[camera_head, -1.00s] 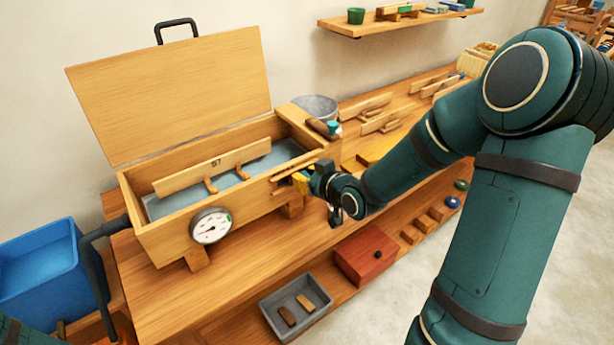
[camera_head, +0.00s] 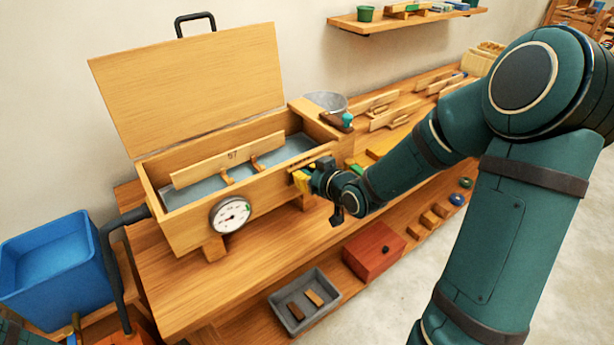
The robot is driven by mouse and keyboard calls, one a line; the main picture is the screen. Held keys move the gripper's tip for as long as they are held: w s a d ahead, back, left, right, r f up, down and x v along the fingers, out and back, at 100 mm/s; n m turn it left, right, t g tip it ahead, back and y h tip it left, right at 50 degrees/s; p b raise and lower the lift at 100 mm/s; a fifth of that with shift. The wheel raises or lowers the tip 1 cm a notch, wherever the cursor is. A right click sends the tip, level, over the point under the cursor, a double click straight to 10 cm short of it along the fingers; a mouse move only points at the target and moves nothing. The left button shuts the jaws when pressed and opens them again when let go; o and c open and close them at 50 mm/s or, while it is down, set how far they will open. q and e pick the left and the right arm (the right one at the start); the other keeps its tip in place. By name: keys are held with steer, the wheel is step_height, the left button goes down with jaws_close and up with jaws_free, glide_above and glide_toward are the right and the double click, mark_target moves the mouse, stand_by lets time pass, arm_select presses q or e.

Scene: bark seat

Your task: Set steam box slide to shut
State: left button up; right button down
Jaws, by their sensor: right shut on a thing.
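The wooden steam box (camera_head: 190,228) stands on the bench with its lid (camera_head: 190,85) raised. My right gripper (camera_head: 308,180) is at the right part of the box's front and is shut on the slide (camera_head: 298,176), a small wooden piece there. Yellow shows at the fingertips. The gripper hides most of the slide, so its exact position in its track cannot be told. My left gripper is out of view.
A blue bin (camera_head: 55,262) stands at the left, with a dark hose (camera_head: 112,265) beside it. A grey tray (camera_head: 304,302) and a red box (camera_head: 374,250) are below the bench front. A metal bucket (camera_head: 327,102) and several wooden pieces are behind and right.

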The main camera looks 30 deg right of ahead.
steer(key=shift+a, duration=0.2)
steer(key=c, duration=0.8)
jaws_free()
steer(key=shift+w+a, duration=0.1)
steer(key=shift+s, duration=0.25)
steer(key=v, duration=0.7)
steer(key=shift+r, duration=0.1)
